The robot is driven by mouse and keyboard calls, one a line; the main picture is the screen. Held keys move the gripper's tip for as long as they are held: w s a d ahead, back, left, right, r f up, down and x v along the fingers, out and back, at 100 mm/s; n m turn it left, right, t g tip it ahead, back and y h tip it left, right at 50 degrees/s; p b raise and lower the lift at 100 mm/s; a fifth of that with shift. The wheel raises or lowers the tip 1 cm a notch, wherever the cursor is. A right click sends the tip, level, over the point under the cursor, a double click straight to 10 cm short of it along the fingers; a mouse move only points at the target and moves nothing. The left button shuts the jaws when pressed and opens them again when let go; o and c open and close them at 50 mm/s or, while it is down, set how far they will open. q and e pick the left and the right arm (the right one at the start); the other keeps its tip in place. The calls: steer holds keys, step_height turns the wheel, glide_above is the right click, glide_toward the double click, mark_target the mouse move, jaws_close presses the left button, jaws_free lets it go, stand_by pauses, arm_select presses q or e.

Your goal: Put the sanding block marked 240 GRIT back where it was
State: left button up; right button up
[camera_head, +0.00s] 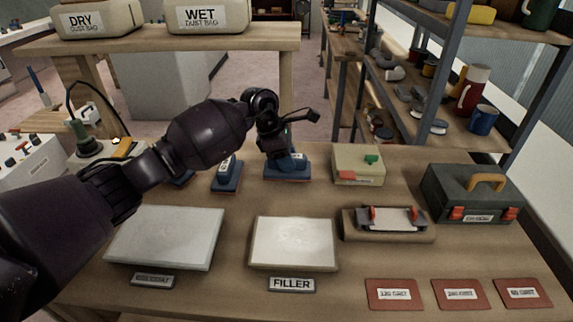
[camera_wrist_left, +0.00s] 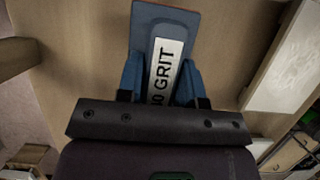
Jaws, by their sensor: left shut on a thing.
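A blue sanding block with a reddish underside (camera_head: 287,175) is at the back middle of the workbench, under my left gripper (camera_head: 284,157). My left gripper is shut on it. In the left wrist view the block (camera_wrist_left: 178,22) lies between the fingers (camera_wrist_left: 160,85), its white label reading "0 GRIT" with the front digits cut off. The block looks level at the tabletop; I cannot tell whether it touches. A second blue sanding block (camera_head: 227,178) stands to its left, and a third (camera_head: 183,178) is partly hidden behind my left arm. My right gripper is not in view.
In front lie a grey panel (camera_head: 168,238), a white panel (camera_head: 294,242) with a FILLER plate (camera_head: 292,285), and several red grit cards (camera_head: 391,294).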

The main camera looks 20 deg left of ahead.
arm_select(q)
step_height(320, 180, down, 2)
steer(key=shift+f, duration=0.1)
steer(key=shift+f+b, duration=0.35)
steer(key=shift+b, duration=0.05)
steer(key=shift+a+r, duration=0.1)
steer(key=shift+r, duration=0.1)
steer(key=shift+f, duration=0.25)
steer(key=o, duration=0.9)
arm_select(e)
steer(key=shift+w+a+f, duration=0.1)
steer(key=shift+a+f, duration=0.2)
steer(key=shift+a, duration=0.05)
